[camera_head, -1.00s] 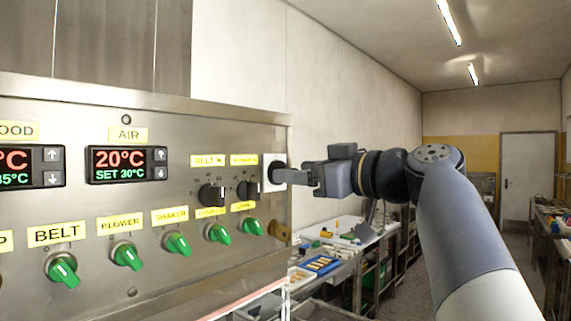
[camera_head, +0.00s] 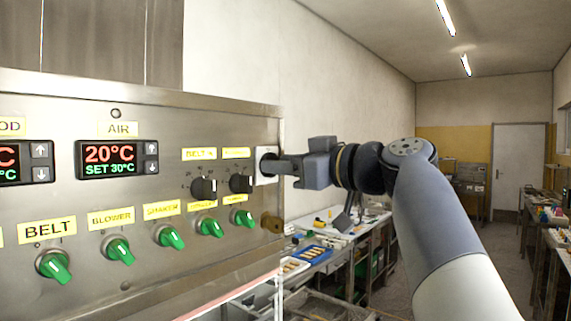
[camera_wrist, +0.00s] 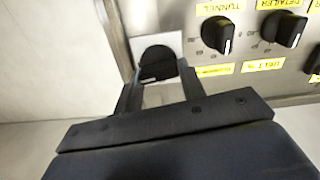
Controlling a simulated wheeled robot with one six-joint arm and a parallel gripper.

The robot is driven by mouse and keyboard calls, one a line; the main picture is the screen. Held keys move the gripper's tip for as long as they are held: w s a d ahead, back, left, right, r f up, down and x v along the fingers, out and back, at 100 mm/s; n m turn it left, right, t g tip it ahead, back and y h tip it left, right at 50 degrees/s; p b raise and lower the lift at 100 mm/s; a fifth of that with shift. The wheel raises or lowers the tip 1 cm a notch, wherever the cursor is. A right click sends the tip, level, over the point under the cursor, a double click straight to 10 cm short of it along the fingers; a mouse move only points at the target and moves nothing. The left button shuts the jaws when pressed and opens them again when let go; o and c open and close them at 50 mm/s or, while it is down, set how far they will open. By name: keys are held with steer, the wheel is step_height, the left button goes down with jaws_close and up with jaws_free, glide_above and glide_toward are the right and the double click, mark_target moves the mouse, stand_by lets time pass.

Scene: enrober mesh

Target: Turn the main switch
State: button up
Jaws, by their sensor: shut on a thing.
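The main switch is a black rotary knob (camera_wrist: 157,64) on a white square plate (camera_head: 265,152) at the right edge of the steel control panel (camera_head: 60,110). My gripper (camera_head: 276,166) reaches it from the right in the head view. In the wrist view my gripper (camera_wrist: 158,88) has one finger on each side of the knob and is shut on it. In the head view the fingers hide part of the knob, and its exact turn angle is hard to read there.
Black dials (camera_head: 204,188) sit just left of the switch, with green knobs (camera_head: 170,237) in a row below. A brown part (camera_head: 271,223) sticks out under the switch. A worktable with trays (camera_head: 313,253) stands behind, below my arm.

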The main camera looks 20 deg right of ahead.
steer(key=shift+c, duration=0.9)
steer(key=shift+m+b, duration=0.45)
steer(key=shift+m, duration=0.55)
steer(key=o, duration=1)
steer(key=shift+s+d, duration=0.1)
steer(key=b+v, duration=0.3)
steer(key=v, duration=0.7)
steer(key=shift+s+d, duration=0.2)
steer(key=shift+s, duration=0.05)
steer(key=shift+w, duration=0.1)
